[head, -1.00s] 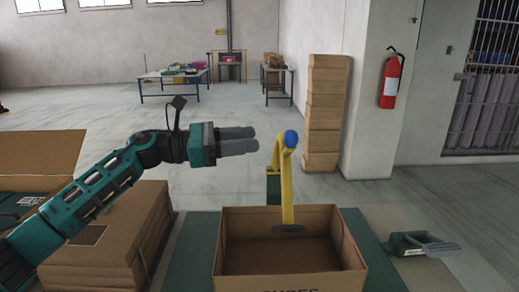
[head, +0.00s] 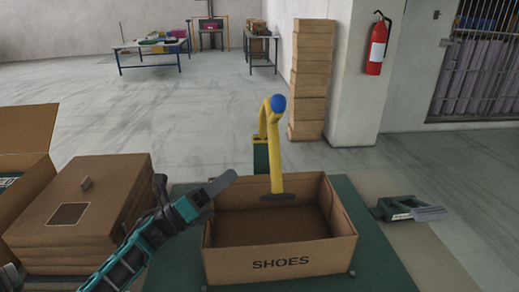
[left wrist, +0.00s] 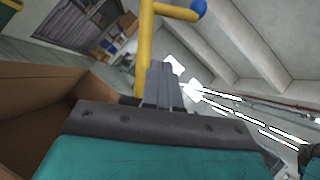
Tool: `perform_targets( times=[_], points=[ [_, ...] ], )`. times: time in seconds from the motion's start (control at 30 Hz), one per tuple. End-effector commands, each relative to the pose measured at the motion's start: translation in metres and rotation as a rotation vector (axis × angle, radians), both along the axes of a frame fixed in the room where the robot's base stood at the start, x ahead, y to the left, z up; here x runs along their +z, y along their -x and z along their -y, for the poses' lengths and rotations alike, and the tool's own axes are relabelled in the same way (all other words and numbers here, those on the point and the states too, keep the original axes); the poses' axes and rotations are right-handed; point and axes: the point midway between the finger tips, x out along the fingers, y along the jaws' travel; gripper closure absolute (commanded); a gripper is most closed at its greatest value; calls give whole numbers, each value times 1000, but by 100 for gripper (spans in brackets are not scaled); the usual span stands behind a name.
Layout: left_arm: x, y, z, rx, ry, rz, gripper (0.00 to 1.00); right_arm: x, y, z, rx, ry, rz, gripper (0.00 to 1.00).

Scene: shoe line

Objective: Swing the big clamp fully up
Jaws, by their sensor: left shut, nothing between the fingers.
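The big clamp (head: 273,150) is yellow with a blue ball knob (head: 278,103). It stands at a green post (head: 260,156) behind an open cardboard box marked SHOES (head: 280,263). Its yellow arm runs down to a dark pad (head: 278,198) at the box's far side; whether the pad touches the box is unclear. My left gripper (head: 224,182) is shut and empty, at the box's left edge, left of and below the knob. In the left wrist view the clamp (left wrist: 144,50) rises beyond the shut fingers (left wrist: 163,85), apparently apart from them. My right gripper is out of view.
Stacked flat cardboard (head: 90,200) and another open box (head: 25,140) stand at the left. A green and grey device (head: 408,209) lies right of the box. The green mat (head: 375,255) is bare near the box's right side. A tall carton stack (head: 312,80) stands farther back.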

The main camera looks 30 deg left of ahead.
Motion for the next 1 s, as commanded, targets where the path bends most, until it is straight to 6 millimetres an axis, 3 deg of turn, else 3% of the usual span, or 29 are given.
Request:
perform_targets(
  times=[0.5,0.73,1.0],
  points=[
    [50,-74,48,-4,-1,4,100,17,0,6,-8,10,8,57],
    [73,-90,41,-3,-3,2,100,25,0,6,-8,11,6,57],
    [77,-93,40,-2,-2,-1,100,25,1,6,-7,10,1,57]
  ],
)
